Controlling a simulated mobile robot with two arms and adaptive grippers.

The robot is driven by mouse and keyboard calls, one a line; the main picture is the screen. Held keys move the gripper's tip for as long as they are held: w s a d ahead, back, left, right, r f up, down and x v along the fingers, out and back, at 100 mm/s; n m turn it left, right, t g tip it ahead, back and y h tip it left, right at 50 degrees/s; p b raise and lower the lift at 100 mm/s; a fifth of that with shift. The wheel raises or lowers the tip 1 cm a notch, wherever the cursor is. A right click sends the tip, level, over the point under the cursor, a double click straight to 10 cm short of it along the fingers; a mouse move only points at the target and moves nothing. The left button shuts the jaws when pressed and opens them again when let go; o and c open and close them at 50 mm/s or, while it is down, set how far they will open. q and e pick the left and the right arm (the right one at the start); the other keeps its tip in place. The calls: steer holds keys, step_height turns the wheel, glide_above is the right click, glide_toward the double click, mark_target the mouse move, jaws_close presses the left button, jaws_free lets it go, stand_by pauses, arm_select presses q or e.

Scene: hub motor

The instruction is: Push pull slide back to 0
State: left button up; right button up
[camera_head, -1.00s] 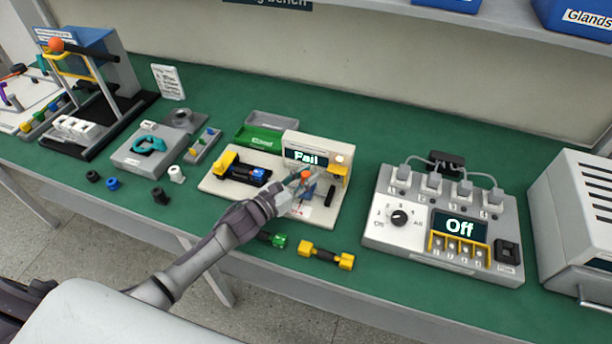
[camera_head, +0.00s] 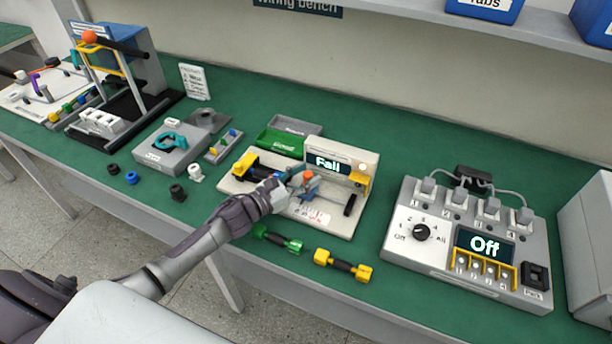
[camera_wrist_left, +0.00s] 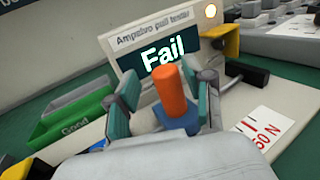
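The pull tester (camera_head: 365,160) is a pale board with an upright panel whose display reads "Fail"; it also shows in the left wrist view (camera_wrist_left: 128,62). Its slide has an orange knob (camera_wrist_left: 172,92), also visible in the head view (camera_head: 308,176). My left gripper (camera_wrist_left: 165,105) has one finger on each side of the knob, with a gap on the left; the right finger is close to it, contact unclear. A scale label (camera_wrist_left: 262,128) marked "50 N" lies on the board at right. The slide's base is partly hidden by my gripper. My right gripper is not in view.
A black-and-yellow clamp (camera_head: 245,163) is at the board's left end. A green tray (camera_head: 280,142) stands behind. Green-ended (camera_head: 277,238) and yellow-ended (camera_head: 342,265) connectors lie in front. A switch box reading "Off" (camera_head: 470,240) stands to the right.

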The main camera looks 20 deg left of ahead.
arm_select(q)
steer(key=shift+s+d, duration=0.1)
steer(key=v, duration=1.2)
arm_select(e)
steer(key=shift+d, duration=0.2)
